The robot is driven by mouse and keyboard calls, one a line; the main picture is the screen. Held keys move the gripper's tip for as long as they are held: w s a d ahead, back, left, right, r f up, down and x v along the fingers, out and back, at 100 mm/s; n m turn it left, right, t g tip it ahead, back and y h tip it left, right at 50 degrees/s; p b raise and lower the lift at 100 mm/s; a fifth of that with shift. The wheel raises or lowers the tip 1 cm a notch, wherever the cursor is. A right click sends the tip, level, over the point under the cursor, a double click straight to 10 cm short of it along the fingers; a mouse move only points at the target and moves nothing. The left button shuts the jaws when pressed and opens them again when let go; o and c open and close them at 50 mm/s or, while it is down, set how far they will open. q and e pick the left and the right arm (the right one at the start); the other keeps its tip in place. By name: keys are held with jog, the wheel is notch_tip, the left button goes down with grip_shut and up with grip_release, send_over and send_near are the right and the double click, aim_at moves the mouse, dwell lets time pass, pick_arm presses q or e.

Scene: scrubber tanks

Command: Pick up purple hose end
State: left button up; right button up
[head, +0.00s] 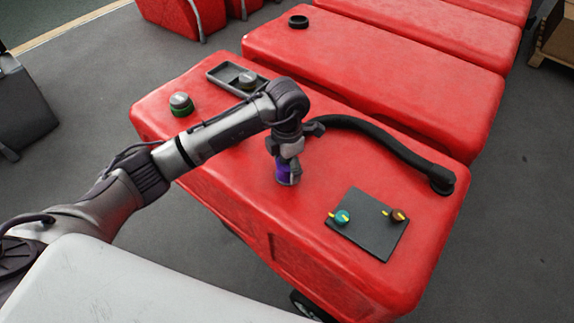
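The purple hose end (282,173) shows just below and between the fingers of my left gripper (288,162), above the middle of the red tank (225,170). The fingers cover part of it, so I cannot tell whether they are closed on it or only around it. The black hose (375,133) runs from a round fitting (441,181) at the tank's right side and curves left to behind the gripper. The joint between hose and purple end is hidden. My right gripper is not in view.
A dark plate (368,226) with a teal knob (342,217) and a brown knob (398,214) lies front right on the tank. A green-based cap (181,105) and a grey tray (223,73) with a dark cap are at the left. More red tanks (400,85) stand behind.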

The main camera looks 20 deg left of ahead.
aim_at(287, 162)
pick_arm(q)
jog(key=c, duration=1)
jog(key=shift+o, duration=0.2)
jog(key=shift+r, duration=0.1)
notch_tip(287, 162, up, 4)
jog(key=shift+w+f+b, duration=0.1)
jog(key=shift+f+b, duration=0.05)
jog(key=shift+b, duration=0.15)
jog(key=w+d+r, duration=0.4)
jog(key=d+r, duration=0.6)
jog(key=d, duration=0.1)
